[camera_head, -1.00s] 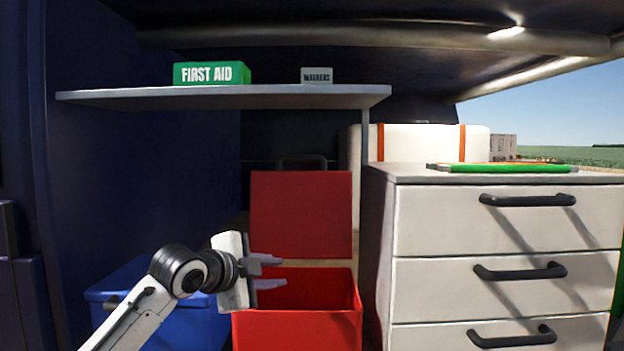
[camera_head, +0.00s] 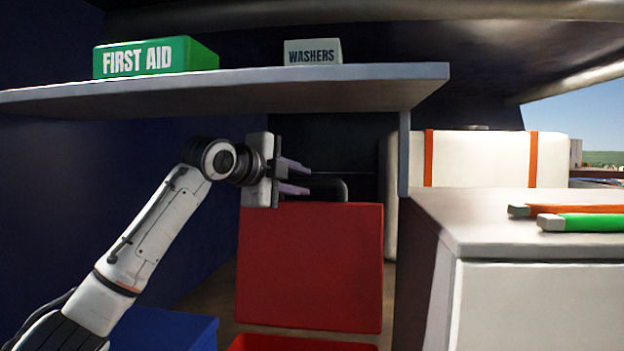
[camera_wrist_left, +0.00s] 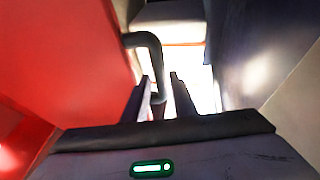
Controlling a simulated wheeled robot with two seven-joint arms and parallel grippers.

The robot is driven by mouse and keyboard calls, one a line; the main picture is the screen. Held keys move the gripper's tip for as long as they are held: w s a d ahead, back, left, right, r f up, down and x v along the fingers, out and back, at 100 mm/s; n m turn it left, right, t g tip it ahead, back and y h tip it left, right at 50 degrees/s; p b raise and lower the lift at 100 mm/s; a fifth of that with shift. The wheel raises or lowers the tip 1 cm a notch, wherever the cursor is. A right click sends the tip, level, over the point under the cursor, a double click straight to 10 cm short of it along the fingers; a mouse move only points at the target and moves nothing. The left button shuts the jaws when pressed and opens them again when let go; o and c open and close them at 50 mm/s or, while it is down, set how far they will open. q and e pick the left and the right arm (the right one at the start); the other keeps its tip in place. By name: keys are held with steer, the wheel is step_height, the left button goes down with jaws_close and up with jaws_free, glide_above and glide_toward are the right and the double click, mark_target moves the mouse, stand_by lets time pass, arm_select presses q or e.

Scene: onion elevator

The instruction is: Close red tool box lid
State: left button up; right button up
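The red tool box lid (camera_head: 309,268) stands open and upright in the head view, with a dark bent handle (camera_head: 342,188) at its top edge. The red tool box body (camera_head: 290,343) shows only as a strip at the bottom. My left gripper (camera_head: 297,177) is at the lid's top left corner, level with the handle, its two fingers apart with nothing held. In the left wrist view the red lid (camera_wrist_left: 65,60) fills the left side. The handle (camera_wrist_left: 152,62) reaches down close to the left finger; contact cannot be told. My right gripper is not in view.
A grey shelf (camera_head: 250,87) with a green first aid box (camera_head: 155,57) and a washers box (camera_head: 312,52) hangs above the gripper. A drawer cabinet (camera_head: 540,300) stands close on the right. A blue box (camera_head: 165,330) is at lower left.

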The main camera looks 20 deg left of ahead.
mark_target(308, 183)
arm_select(q)
steer(key=p+x, duration=0.1)
steer(key=x, duration=0.4)
jaws_close()
